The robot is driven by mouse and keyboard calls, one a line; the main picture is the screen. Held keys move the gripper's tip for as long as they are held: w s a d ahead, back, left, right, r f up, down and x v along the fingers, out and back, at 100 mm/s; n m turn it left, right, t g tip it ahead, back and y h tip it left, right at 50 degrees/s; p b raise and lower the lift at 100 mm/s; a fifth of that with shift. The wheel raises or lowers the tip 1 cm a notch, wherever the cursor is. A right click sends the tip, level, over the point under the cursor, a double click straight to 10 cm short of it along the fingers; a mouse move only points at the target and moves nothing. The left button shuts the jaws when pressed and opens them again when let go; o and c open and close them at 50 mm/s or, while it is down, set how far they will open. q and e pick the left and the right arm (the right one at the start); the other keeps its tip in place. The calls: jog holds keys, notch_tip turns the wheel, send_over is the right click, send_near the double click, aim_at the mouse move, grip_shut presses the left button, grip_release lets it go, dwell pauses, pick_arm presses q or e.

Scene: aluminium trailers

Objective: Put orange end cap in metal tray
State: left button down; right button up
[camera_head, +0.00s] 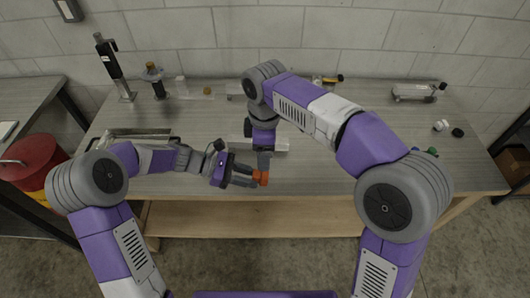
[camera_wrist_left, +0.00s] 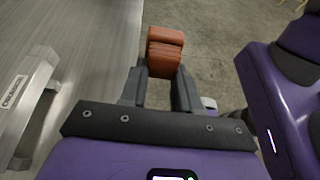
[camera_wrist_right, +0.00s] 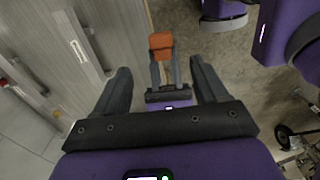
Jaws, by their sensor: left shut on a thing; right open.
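The orange end cap (camera_head: 262,178) is held at the tips of my left gripper (camera_head: 254,178), near the table's front edge. In the left wrist view the end cap (camera_wrist_left: 164,52) is ribbed and sits between the shut fingers (camera_wrist_left: 160,78). My right gripper (camera_head: 264,162) is close behind it. In the right wrist view that gripper (camera_wrist_right: 160,72) is open and empty, and the end cap (camera_wrist_right: 161,45) shows beyond its fingers, apart from them. A shallow metal tray (camera_head: 130,132) appears at the left of the table, partly hidden by my left arm.
A pale metal bar-like part (camera_head: 272,143) lies mid-table, behind the grippers. Upright tools (camera_head: 116,70) stand at the back left. A small metal trailer (camera_head: 416,92) is at the back right, with small caps (camera_head: 441,125) near the right edge. A red bin (camera_head: 32,160) stands left.

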aim_at(265, 173)
notch_tip(265, 173, down, 12)
jog(key=shift+r, duration=0.1)
dwell(0.4)
jog(key=c, duration=1)
pick_arm(q)
jog(key=c, duration=0.7)
grip_release()
jog(key=shift+c, duration=0.2)
pick_arm(e)
jog(key=shift+c, duration=0.6)
pick_arm(q)
jog(key=shift+w, duration=0.1)
pick_arm(e)
jog(key=shift+s, duration=0.1)
pick_arm(q)
jog(key=shift+a, duration=0.15)
